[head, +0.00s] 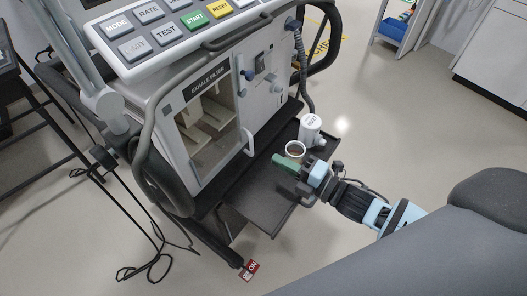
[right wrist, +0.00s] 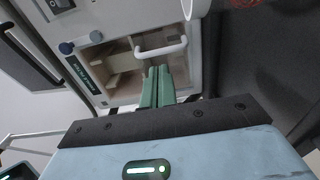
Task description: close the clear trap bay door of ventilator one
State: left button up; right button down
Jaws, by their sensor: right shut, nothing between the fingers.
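The ventilator (head: 168,92) has a bay marked "EXHALE FILTER" with a clear door (head: 205,128) and pale shelves showing behind it. The door's white handle (head: 248,143) is at its right side; it also shows in the right wrist view (right wrist: 161,50). The door looks close to the front frame, but I cannot tell whether it is fully shut. My right gripper (head: 281,161) is over the black shelf, right of the handle. Its green fingers (right wrist: 157,84) are together and empty, pointing toward the handle; contact is not clear. My left gripper is out of view.
A white-rimmed cup (head: 295,149) and a white canister (head: 311,127) stand on the black shelf (head: 258,200) close to my right gripper. A hose (head: 301,65) hangs on the ventilator's right. Cables (head: 150,262) lie on the floor at left.

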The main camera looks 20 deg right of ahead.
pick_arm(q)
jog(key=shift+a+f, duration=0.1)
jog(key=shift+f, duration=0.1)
pick_arm(e)
jog(key=shift+x, duration=2.85)
